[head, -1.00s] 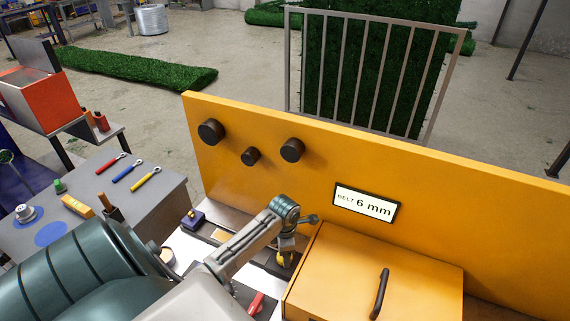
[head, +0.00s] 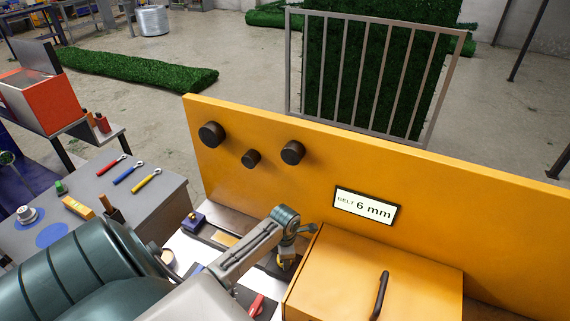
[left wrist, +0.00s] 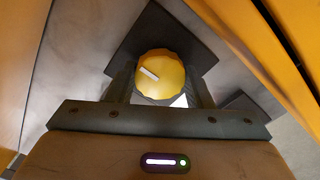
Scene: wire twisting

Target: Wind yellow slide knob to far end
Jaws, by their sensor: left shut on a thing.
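The yellow slide knob (left wrist: 160,72) is a round ridged knob with a white mark on its top, sitting over a dark square plate (left wrist: 200,50). In the left wrist view the mark slants from upper left to lower right. My left gripper (left wrist: 160,92) is shut on the knob, one finger on each side. A display (head: 366,205) on the yellow panel reads "BELT 6 mm". My right gripper is out of view.
The tall yellow panel (head: 470,190) with several dark round knobs stands behind. A yellow box (head: 350,275) with a dark handle is close on the right. A red lever (head: 256,305) is in front. Tools lie on a grey table (head: 150,205) at left.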

